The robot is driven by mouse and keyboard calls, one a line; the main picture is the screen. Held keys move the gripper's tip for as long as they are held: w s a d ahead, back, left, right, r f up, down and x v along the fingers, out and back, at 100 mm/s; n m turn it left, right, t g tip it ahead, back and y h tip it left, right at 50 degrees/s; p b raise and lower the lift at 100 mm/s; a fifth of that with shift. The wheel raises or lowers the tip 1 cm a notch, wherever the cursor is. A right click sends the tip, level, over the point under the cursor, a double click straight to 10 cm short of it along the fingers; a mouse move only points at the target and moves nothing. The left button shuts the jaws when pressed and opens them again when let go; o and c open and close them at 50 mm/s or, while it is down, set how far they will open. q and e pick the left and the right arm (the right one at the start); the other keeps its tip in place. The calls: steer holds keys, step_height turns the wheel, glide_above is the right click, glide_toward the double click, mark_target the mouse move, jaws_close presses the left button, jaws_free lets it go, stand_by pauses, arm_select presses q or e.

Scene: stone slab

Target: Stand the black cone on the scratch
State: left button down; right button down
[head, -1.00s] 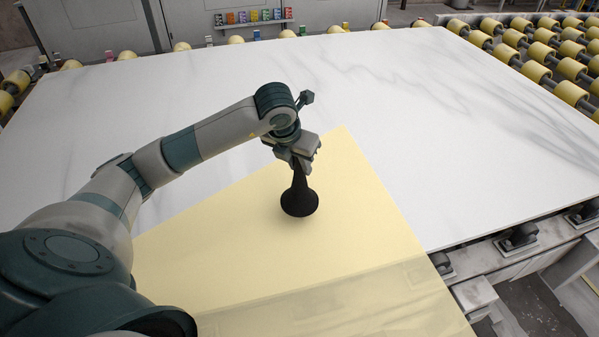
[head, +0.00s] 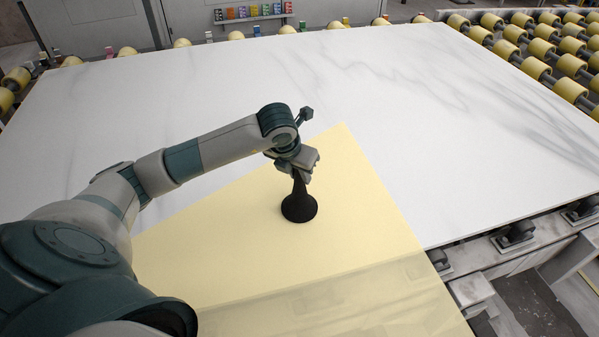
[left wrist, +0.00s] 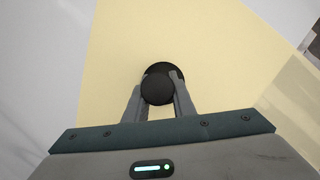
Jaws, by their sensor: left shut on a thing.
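The black cone (head: 299,205) is upright with its wide base down, over the yellow sheet on the slab. I cannot tell whether its base touches the sheet. My left gripper (head: 297,172) is shut on the cone's narrow upper part. In the left wrist view the cone (left wrist: 156,88) shows from above, between the two fingers of the gripper (left wrist: 157,92). The scratch does not show in either view; I cannot tell whether the sheet or the cone hides it. My right gripper is not in view.
The white, grey-veined stone slab (head: 420,120) is wide and clear. The yellow sheet (head: 240,250) covers its near part. Yellow rollers (head: 540,55) line the back and right. A shelf of small coloured items (head: 252,14) hangs at the back.

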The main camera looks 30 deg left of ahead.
arm_select(q)
steer(key=shift+f, duration=0.1)
steer(key=c, duration=1.5)
jaws_free()
steer(key=shift+r, duration=0.25)
steer(key=shift+s+r, duration=0.15)
steer(key=shift+r, duration=0.1)
steer(key=b+v, duration=0.3)
steer(key=v, duration=0.8)
steer(key=shift+r, duration=0.15)
